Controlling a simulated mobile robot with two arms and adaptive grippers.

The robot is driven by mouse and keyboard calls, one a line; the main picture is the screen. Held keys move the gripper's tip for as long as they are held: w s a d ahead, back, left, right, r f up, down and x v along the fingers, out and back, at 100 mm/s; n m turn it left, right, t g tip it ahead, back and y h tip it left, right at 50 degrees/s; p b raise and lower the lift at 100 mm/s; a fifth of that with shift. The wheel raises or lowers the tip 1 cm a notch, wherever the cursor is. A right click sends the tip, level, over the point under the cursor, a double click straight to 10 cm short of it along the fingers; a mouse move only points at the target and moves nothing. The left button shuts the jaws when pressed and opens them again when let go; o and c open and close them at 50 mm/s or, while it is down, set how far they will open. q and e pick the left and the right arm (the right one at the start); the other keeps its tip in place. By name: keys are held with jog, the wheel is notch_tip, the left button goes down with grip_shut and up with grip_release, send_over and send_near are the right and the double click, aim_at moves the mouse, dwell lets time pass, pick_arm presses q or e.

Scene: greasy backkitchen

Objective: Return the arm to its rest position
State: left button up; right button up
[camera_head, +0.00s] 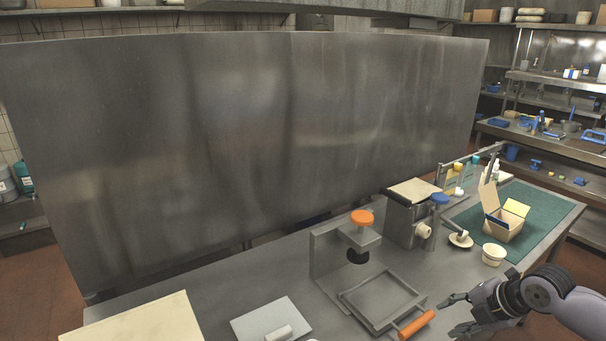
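My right gripper (458,316) shows at the lower right, reaching in over the front of the steel table (200,306). Its fingers are spread apart with nothing between them. The fingertips are close to the orange handle (417,324) of a square metal press or tray (381,299); whether they touch it cannot be told. My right arm (580,308) comes in from the right edge. My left gripper does not show.
A press with an orange knob (362,217) stands mid-table. Behind it is a metal device with a blue knob (440,198). A cream board (135,323) lies front left.

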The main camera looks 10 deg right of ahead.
jog(key=s+a+f+m+g, duration=0.2)
jog(key=s+a+f+m, duration=0.5)
jog(key=s+a+f, duration=0.6)
jog(key=s+a+r+m+h, duration=0.1)
jog(key=s+a+m+h, duration=0.1)
jog(key=s+a+m, duration=0.95)
jog(key=d+f+m+g, duration=0.2)
jog(key=d+f, duration=0.1)
jog(key=f, duration=2.4)
jog(key=s+d+f+g, duration=0.1)
jog(key=s+d+f, duration=0.2)
jog(key=s+f, duration=1.2)
jog(key=shift+s+d+f, duration=0.15)
jog(key=shift+s+f, duration=0.15)
jog(key=shift+s, duration=0.35)
jog(key=shift+n, duration=0.25)
